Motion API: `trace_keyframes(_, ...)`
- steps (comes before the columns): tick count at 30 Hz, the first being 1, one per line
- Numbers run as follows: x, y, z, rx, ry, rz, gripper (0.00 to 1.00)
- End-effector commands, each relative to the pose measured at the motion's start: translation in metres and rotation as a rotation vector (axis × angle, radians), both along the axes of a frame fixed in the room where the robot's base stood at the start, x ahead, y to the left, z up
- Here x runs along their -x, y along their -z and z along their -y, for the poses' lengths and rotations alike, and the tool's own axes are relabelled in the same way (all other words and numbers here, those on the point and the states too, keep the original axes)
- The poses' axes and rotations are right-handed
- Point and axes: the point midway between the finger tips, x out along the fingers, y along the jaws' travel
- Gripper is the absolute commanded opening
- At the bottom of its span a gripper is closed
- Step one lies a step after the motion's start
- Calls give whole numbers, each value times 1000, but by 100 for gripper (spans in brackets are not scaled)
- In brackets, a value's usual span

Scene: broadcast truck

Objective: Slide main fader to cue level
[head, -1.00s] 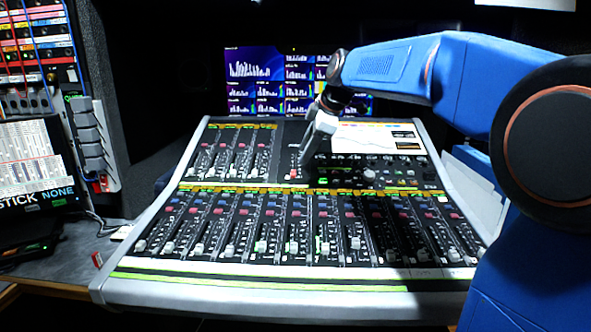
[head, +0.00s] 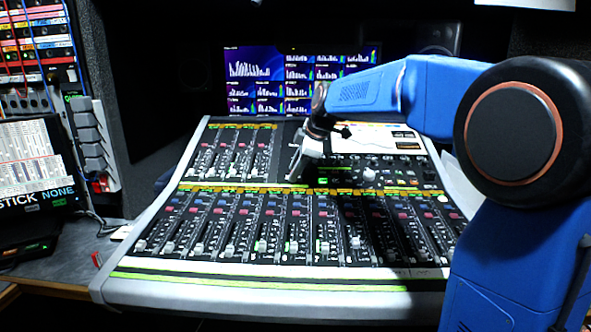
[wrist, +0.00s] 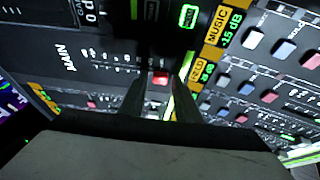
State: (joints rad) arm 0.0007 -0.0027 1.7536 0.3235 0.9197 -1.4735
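The main fader's red cap (wrist: 160,78) shows in the wrist view, beside a printed scale and the word MAIN (wrist: 69,62). My gripper (wrist: 160,88) has its two dark fingers on either side of this cap, with a gap between them. I cannot tell whether either finger touches the cap. In the head view my gripper (head: 295,174) points down at the upper middle of the mixing console (head: 270,290). There it hides the main fader's cap.
Several channel faders fill the console's lower rows, close to my gripper. Yellow label strips, one reading MUSIC -15 dB (wrist: 222,27), sit beside the main strip. Monitors (head: 255,75) stand behind the console. A patch rack (head: 35,55) stands at the left.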

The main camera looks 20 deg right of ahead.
Motion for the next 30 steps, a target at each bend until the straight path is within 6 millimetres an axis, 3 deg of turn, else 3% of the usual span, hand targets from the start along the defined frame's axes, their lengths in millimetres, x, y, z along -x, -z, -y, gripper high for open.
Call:
trace_keyframes(1,0,0,0,0,0,0,16)
trace_keyframes(3,0,0,0,0,0,0,0)
trace_keyframes(10,-5,-2,2,0,0,0,0)
trace_keyframes(20,-44,-20,14,1,0,2,0)
trace_keyframes(30,-47,-22,15,0,0,1,0)
